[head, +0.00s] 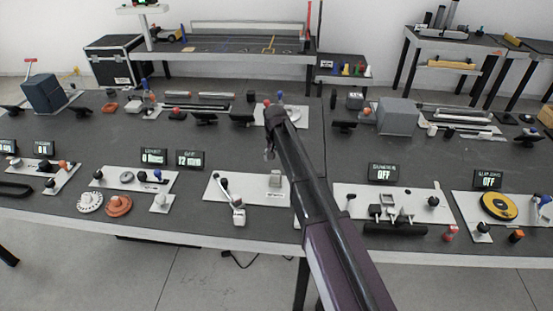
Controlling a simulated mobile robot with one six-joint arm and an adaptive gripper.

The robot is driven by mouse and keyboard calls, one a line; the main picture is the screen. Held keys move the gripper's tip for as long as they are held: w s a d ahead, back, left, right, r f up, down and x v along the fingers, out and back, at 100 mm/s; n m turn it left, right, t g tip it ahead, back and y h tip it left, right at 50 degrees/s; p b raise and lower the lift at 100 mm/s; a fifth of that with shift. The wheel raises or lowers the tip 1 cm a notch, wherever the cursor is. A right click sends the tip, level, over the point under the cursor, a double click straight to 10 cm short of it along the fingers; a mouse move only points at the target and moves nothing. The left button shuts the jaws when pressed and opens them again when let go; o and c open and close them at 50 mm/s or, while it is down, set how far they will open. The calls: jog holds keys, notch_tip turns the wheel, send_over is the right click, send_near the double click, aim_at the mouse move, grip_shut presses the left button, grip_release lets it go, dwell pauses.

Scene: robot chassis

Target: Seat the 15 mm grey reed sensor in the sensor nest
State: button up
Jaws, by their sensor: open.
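My arm reaches from the lower right over the table, and my gripper (269,152) seems to be the small dark end hanging left of the arm. It is open, and I see nothing held in it, though its fingers are tiny here. Below it lies a white plate (250,194) with a light grey block (275,179) and a white lever-like fitting (238,210) with a dark knob. I cannot tell which part is the sensor nest. I cannot pick out the 15 mm grey reed sensor among the small parts.
Left of the plate is another white plate (120,179) with knobs, below two displays, one reading 12 mm (190,160). A white gear-like disc (90,203) and an orange one (118,206) lie in front. A yellow disc (498,206) sits at right. My arm hides the table's middle.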

aim_at(276, 173)
jog(key=shift+r+p, duration=1.7)
jog(key=shift+r, duration=0.3)
jog(key=s+d, duration=2.3)
jog(key=s, duration=0.3)
jog(key=shift+w+d, duration=0.1)
